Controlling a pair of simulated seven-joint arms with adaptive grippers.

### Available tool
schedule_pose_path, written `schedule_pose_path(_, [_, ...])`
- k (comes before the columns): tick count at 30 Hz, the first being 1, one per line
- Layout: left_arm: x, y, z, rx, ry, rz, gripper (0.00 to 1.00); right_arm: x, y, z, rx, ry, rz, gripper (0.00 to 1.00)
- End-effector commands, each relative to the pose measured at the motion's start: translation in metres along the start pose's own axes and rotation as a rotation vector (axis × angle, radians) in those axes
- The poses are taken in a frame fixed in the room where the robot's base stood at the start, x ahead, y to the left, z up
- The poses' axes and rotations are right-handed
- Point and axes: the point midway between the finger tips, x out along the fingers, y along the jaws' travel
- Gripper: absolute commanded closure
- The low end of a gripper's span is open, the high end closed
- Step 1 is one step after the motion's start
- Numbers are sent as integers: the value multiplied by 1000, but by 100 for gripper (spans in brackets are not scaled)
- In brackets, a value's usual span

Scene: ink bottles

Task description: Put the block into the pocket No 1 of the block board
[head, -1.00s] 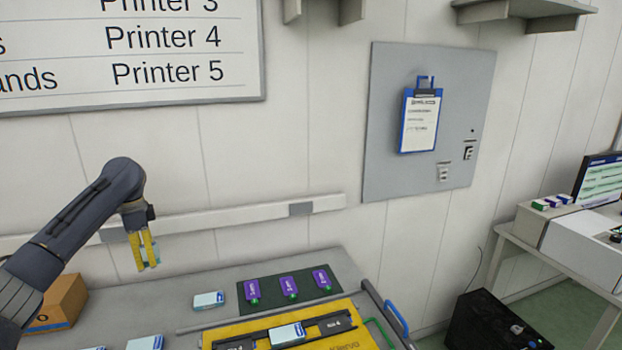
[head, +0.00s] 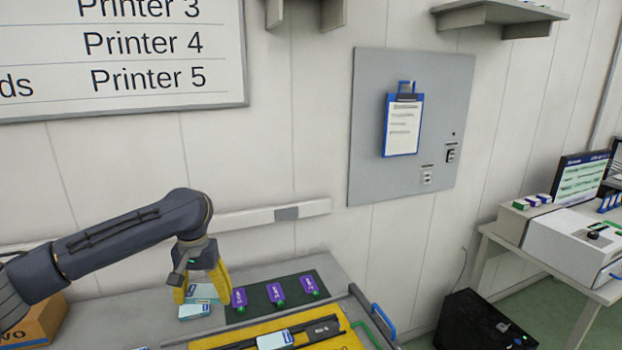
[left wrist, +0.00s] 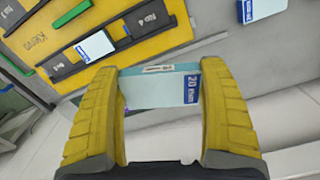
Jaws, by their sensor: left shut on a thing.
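My left gripper (head: 202,291) is shut on a white and light-blue block (left wrist: 160,88). In the left wrist view the block spans the space between the two yellow fingers, its dark-blue label at the right end. In the head view it is partly hidden by the fingers, above the table. The yellow block board (head: 240,330) lies at the bottom of the head view, right of the gripper; it also shows at the upper left of the left wrist view (left wrist: 165,48). A similar block (left wrist: 95,46) lies in its dark track. Pocket No 1 cannot be made out. My right gripper is not in view.
Another block (head: 194,312) lies on the grey table just below the held one. A dark mat (head: 262,306) with three purple bottles (head: 277,293) lies behind the board. A cardboard box (head: 38,325) is at left. Blue (head: 384,320) and green handles stand at the table's right.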

Motion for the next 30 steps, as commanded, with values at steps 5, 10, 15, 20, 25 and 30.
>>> schedule_pose_path(5, [18, 34, 55, -61, 1, -1, 54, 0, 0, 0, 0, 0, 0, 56])
schedule_pose_path(10, [35, 50, 106, -69, 1, -2, 54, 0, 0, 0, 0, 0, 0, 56])
schedule_pose_path(15, [47, 54, 145, -10, 1, -1, 54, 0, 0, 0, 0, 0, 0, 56])
schedule_pose_path(20, [54, 49, 167, 47, 1, -1, 54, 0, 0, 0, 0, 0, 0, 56])
schedule_pose_path(25, [52, 45, 167, 55, 4, 0, 54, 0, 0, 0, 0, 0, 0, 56])
schedule_pose_path(30, [40, 50, 159, 63, 6, 0, 54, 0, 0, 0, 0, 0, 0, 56])
